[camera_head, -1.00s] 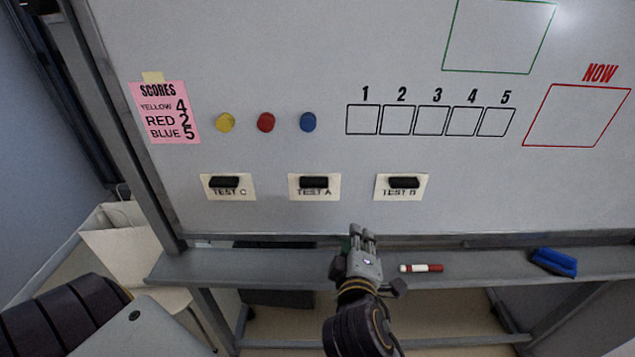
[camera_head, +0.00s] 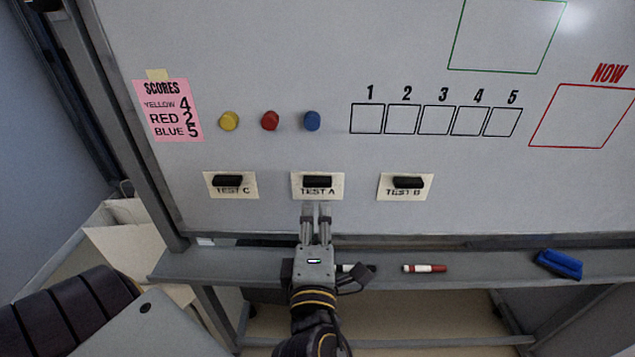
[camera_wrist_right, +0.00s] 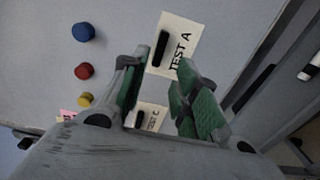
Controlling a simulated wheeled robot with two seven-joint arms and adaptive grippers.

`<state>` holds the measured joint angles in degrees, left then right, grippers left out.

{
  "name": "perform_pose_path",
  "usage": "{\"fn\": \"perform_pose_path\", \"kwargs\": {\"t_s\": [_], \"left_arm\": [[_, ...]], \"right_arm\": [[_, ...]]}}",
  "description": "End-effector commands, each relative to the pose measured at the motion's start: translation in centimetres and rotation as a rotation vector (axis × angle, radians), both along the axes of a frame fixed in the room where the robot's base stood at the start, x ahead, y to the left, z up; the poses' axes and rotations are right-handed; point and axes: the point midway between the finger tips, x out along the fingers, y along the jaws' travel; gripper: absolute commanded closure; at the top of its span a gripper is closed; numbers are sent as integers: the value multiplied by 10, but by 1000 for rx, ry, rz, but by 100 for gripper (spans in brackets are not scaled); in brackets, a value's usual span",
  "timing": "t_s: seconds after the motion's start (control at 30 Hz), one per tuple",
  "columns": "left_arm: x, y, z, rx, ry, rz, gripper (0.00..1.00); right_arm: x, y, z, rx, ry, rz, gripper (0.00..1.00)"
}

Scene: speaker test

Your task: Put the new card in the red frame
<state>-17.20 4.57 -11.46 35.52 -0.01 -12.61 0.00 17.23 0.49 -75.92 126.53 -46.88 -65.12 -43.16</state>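The red frame (camera_head: 585,146), under the word NOW, is drawn on the whiteboard at the right and is empty. Three pale cards hang in a row, each with a black magnet or clip: TEST C (camera_head: 230,192), TEST A (camera_head: 317,191) and TEST B (camera_head: 404,189). I cannot tell which is the new one. My right gripper (camera_head: 316,208) is open and empty, its fingertips just below TEST A. In the right wrist view, TEST A (camera_wrist_right: 183,37) is beyond the parted fingers (camera_wrist_right: 157,78). My left gripper is not in view.
An empty green frame (camera_head: 495,70) is above the numbered boxes (camera_head: 437,120). Yellow, red and blue magnets (camera_head: 270,120) and a pink scores note (camera_head: 168,111) are at the left. The ledge holds a red-and-white marker (camera_head: 425,268) and a blue eraser (camera_head: 558,263).

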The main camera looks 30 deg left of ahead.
Motion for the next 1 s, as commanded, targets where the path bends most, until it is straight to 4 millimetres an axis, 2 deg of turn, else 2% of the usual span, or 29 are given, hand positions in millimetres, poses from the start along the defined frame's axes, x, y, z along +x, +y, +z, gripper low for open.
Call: {"fn": "perform_pose_path", "kwargs": {"t_s": [0.27, 0.87, 1.0], "left_arm": [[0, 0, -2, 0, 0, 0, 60], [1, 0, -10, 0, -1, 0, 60], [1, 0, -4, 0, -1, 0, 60]], "right_arm": [[12, 8, 0, 1, -1, 0, 70], [58, 35, 0, 0, 0, -1, 70], [68, 42, 1, -1, 0, -1, 70]]}}
